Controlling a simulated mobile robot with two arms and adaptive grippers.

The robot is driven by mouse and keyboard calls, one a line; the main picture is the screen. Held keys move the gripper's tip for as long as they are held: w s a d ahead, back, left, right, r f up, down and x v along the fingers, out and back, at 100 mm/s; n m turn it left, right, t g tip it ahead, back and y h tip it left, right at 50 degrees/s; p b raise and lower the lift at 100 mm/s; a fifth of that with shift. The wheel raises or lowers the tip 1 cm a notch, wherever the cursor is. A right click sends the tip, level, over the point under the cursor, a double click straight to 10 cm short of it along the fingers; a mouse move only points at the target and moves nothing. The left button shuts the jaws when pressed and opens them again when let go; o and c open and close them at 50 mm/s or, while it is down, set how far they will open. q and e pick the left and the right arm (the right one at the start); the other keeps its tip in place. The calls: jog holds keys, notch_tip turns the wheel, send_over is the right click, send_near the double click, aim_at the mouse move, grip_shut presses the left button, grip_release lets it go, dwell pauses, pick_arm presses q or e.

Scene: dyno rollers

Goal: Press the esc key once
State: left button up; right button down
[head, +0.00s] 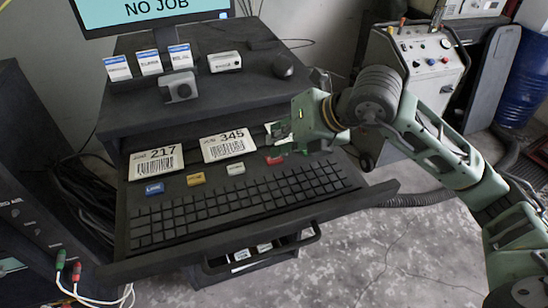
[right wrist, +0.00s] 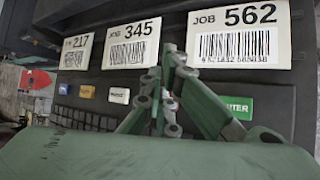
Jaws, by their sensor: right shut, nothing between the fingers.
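A black keyboard (head: 235,205) lies on a pulled-out tray under the desk. Above its black keys is a row of coloured keys: blue (head: 154,188), yellow (head: 195,179), white (head: 236,169) and red (head: 275,158). Their lettering is too small to read in the head view, so I cannot tell which is esc. In the right wrist view a green key marked "ENTER" (right wrist: 238,107) shows right of the fingers. My right gripper (head: 274,132) is shut and empty, over the row's right end near the red key; contact cannot be judged. My left gripper is out of view.
Job cards 217 (head: 156,162) and 345 (head: 227,145) lie behind the coloured keys; card 562 (right wrist: 240,38) shows in the right wrist view. A monitor (head: 150,12) reads "NO JOB". A control cabinet (head: 420,65) stands at right.

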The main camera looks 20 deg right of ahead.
jog(key=shift+f, duration=0.25)
jog(key=shift+r, duration=0.1)
dwell(0.5)
jog(key=shift+r, duration=0.7)
jog(key=shift+r, duration=0.1)
notch_tip(320, 180, up, 5)
jog(key=p, duration=0.3)
dwell(0.7)
